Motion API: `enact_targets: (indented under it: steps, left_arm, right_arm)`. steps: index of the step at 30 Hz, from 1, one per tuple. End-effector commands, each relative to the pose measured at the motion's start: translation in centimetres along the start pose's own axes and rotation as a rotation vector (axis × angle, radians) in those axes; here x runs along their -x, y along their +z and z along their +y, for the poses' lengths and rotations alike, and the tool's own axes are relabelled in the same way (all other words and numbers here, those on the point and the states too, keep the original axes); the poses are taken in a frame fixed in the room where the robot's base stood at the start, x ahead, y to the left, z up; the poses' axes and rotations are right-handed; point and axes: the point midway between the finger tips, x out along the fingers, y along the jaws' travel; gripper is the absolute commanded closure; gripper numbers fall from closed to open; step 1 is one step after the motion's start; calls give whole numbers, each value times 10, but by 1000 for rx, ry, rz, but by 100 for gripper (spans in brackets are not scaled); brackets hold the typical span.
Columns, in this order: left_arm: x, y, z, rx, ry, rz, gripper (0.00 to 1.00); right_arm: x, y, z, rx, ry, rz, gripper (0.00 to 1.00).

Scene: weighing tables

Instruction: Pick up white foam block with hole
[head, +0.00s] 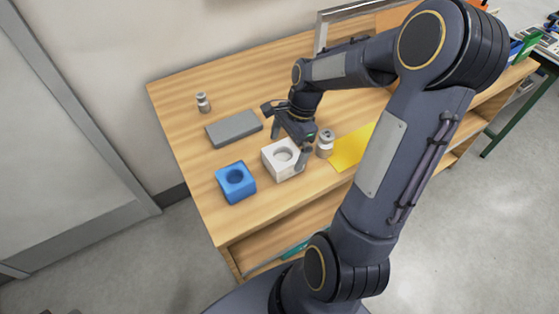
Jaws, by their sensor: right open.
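The white foam block with a round hole (271,162) sits on the wooden table, just right of the blue block. My right gripper (288,144) is at the block, coming from above and behind. Its fingers are open, one at the block's right side and one towards its back left. The frame does not show clearly whether they touch the block. Part of the block's back is hidden by the gripper. My left gripper is not in view.
A blue block with a hole (236,190) stands close on the left. A grey slab (234,128), a small vial (203,102), a white-capped jar (325,144) and a yellow sheet (351,148) lie around on the wooden table (180,125). The jar is close beside my right gripper.

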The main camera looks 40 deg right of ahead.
Motion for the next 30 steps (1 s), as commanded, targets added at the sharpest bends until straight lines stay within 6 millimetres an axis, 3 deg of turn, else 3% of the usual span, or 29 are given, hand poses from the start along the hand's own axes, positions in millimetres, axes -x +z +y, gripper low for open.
enact_targets:
  steps: [9,18,28,30]
  left_arm:
    - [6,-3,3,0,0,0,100]
    - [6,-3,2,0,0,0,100]
    - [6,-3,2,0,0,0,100]
    - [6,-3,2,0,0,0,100]
  right_arm:
    - [-43,3,-2,2,2,-1,0]
    - [-49,3,-3,3,-1,-1,0]
    - [-49,3,-3,4,-1,-1,42]
    - [-48,3,-3,4,-1,-1,42]
